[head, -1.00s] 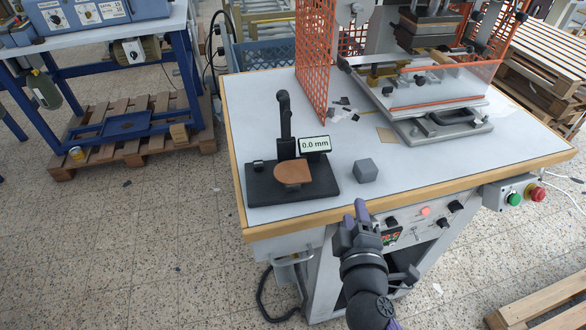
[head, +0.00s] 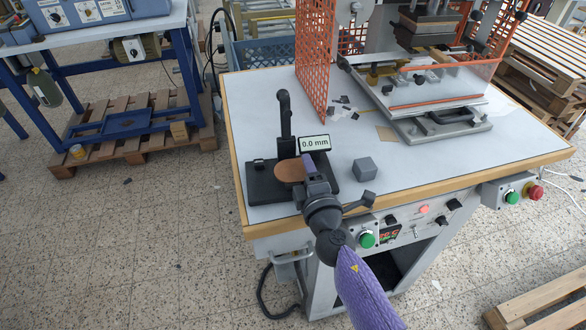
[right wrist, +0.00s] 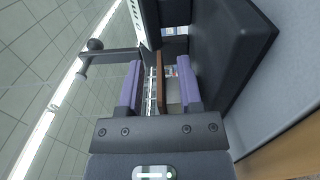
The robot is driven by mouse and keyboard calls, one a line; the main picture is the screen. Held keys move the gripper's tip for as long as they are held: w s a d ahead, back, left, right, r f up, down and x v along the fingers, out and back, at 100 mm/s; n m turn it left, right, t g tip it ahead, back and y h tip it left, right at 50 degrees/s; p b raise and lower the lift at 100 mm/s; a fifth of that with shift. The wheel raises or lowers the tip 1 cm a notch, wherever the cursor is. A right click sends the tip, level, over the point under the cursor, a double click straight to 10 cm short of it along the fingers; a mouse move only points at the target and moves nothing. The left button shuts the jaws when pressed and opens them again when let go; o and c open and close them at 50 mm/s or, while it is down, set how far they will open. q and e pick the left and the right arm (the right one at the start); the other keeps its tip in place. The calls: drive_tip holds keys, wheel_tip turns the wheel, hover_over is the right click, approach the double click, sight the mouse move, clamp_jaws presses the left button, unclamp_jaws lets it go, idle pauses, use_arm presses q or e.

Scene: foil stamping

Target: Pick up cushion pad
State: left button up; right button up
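The cushion pad, a flat brown piece with a rounded end (head: 290,171), lies on the black thickness gauge (head: 262,184) at the table's front left. My right gripper (head: 312,163) is over the right side of the gauge, at the pad's right edge, and partly hides it. In the right wrist view the purple fingers (right wrist: 159,88) are apart. The pad (right wrist: 160,82) shows edge-on between them, with gaps on both sides; neither finger visibly touches it. My left gripper is in no view.
The gauge's upright post (head: 285,120) and its "0.0 mm" display (head: 314,143) stand close to my right gripper. A grey cube (head: 365,169) sits to the right. An orange mesh guard (head: 313,65) and the press (head: 425,60) stand behind. Scraps lie between.

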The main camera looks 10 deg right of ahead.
clamp_jaws()
